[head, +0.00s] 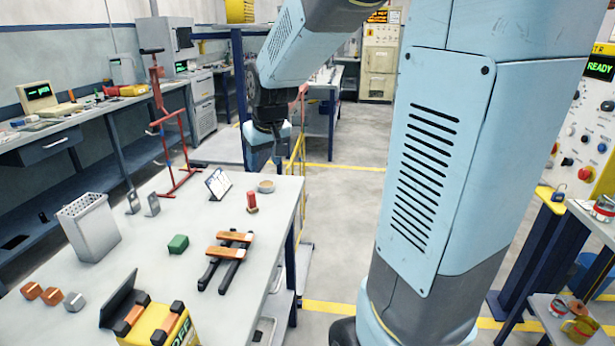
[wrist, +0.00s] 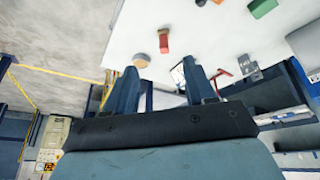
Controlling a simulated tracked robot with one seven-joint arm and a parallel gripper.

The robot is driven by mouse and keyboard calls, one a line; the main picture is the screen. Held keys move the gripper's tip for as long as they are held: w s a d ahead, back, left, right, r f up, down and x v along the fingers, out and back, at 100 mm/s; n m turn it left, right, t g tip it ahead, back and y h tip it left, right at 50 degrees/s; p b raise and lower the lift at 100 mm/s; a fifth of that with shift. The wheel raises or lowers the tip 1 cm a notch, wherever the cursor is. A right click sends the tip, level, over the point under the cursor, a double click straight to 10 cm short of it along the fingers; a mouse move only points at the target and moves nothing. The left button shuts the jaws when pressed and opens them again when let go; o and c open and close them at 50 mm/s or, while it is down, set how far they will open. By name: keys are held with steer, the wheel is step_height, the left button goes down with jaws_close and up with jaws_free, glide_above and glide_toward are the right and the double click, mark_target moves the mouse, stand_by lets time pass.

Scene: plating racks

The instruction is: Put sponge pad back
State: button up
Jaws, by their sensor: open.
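A green block (head: 178,244), which looks like the sponge pad, lies on the grey workbench (head: 262,232) in the head view. It sits left of two black clamps with orange-brown bars. In the wrist view the green block (wrist: 263,7) is at the top right edge, partly cut off. My gripper (head: 277,152) hangs beyond the bench's far right corner, well away from the block. In the wrist view my gripper (wrist: 160,75) has its two fingers spread apart with nothing between them.
A round dish (head: 265,186), a red cylinder (head: 252,203) and a small panel (head: 218,184) stand near the far corner. A grey perforated bin (head: 90,228), clamps (head: 226,258) and a yellow box (head: 158,322) are also on the bench. A red stand (head: 172,130) rises behind.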

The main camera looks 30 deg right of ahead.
steer(key=s+r, duration=0.2)
steer(key=s, duration=0.9)
steer(key=s+r+m, duration=0.1)
steer(key=s+r, duration=0.2)
steer(key=s, duration=0.8)
steer(key=shift+s+d+t, duration=0.2)
steer(key=shift+d+t, duration=0.2)
steer(key=shift+r, duration=0.1)
